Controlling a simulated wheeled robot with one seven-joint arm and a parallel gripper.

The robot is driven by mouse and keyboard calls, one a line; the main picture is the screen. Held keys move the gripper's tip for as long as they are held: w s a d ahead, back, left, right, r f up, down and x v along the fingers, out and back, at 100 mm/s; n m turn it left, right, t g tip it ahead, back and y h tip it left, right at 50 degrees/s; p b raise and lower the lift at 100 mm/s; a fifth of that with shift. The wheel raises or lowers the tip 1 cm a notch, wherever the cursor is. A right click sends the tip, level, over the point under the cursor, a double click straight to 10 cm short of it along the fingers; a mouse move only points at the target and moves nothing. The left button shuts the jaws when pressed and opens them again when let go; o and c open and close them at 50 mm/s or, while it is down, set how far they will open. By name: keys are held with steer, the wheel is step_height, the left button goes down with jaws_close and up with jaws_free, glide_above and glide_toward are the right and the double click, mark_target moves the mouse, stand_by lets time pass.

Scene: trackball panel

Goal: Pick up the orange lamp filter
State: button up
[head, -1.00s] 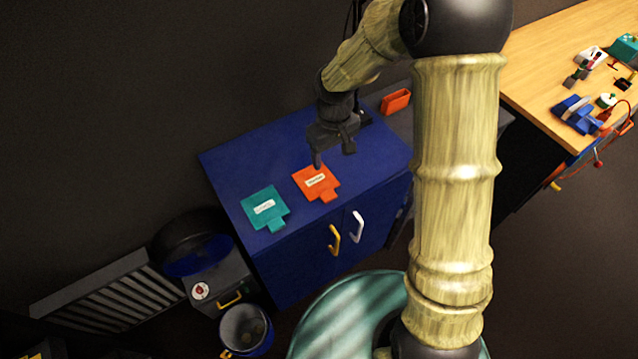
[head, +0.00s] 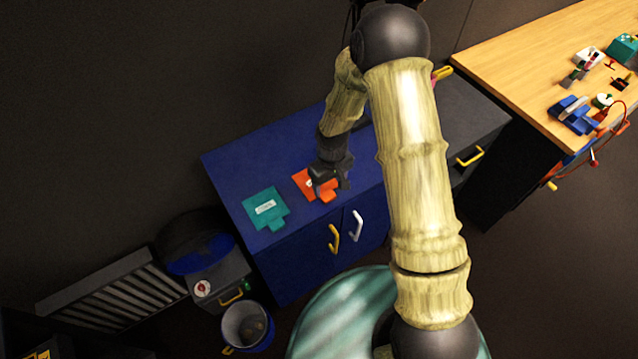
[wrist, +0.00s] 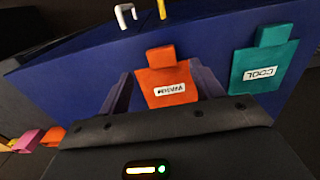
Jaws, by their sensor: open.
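The orange lamp filter (head: 302,182) lies flat on top of the blue cabinet, partly hidden by my gripper in the head view. In the wrist view the orange filter (wrist: 166,80) shows its tab and a white label, and it appears between my two fingers. My gripper (head: 330,188) is open and empty, over the filter in the head view. It also shows in the wrist view (wrist: 160,88), with one finger on each side of the filter. I cannot tell the exact height of the fingertips above it.
A teal filter (head: 265,208) with a white label lies beside the orange one on the blue cabinet (head: 230,168). Yellow and white handles (head: 334,239) are on the cabinet front. A wooden workbench (head: 500,55) with several devices stands at the right.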

mark_target(329, 197)
steer(key=shift+s+f+p, duration=0.15)
steer(key=shift+f+p, duration=0.35)
steer(key=shift+f, duration=0.15)
steer(key=shift+f+p, duration=0.65)
steer(key=shift+f, duration=1.3)
steer(key=c, duration=1)
